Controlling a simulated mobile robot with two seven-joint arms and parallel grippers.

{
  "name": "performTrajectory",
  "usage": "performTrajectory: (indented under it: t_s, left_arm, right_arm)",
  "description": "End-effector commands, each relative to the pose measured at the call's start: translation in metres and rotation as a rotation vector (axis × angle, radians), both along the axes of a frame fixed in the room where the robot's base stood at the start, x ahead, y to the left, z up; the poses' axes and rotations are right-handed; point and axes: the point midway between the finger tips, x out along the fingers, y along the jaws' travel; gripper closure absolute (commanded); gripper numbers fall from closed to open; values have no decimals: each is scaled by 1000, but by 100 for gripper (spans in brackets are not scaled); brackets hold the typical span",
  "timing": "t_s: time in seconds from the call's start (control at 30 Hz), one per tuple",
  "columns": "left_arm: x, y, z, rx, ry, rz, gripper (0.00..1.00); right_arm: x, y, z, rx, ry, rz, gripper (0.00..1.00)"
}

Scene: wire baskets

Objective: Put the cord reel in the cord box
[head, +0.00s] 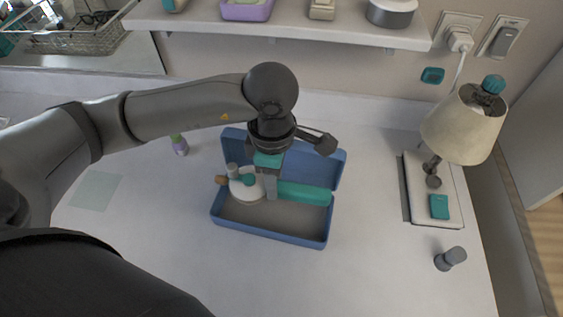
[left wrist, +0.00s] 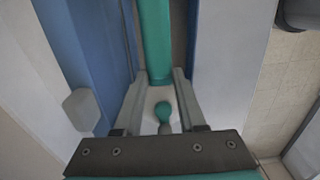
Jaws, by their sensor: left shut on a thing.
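The cord reel (head: 247,188) is white and round with a teal knob, and a brown piece shows at its left side. It is at the left part of the open blue cord box (head: 268,234), within its outline in the head view. I cannot tell if it touches the floor of the box. My left gripper (head: 271,192) points down into the box and is shut on the reel. In the left wrist view the reel (left wrist: 163,113) shows between the two fingers. My right gripper is not in view.
A teal cylinder (head: 305,194) lies in the box along its back right. A lamp (head: 464,127) on a white base stands at right, with a grey object (head: 450,259) in front of it. A purple-and-green bottle (head: 179,145) stands left of the box. A shelf (head: 290,30) runs above.

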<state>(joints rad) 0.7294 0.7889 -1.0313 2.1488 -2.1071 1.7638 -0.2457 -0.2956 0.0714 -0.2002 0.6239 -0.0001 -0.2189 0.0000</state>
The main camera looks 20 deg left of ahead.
Motion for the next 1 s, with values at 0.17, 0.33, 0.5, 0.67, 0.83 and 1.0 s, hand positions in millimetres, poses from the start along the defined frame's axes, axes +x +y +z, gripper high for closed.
performTrajectory:
  t_s: [0.17,0.33,0.5,0.67,0.83,1.0]
  left_arm:
    - [-1,-1,-2,0,1,58,100]
    - [-1,-1,-2,0,0,59,100]
    - [-1,-1,-2,0,0,57,100]
    - [0,-1,-3,1,-3,57,100]
    - [-1,-1,-17,0,-1,57,100]
    - [-1,-1,-34,0,-1,57,100]
  right_arm:
    - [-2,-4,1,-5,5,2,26]
    - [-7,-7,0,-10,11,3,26]
    - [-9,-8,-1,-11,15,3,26]
    - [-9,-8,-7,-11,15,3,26]
    - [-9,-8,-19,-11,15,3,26]
    - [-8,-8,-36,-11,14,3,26]
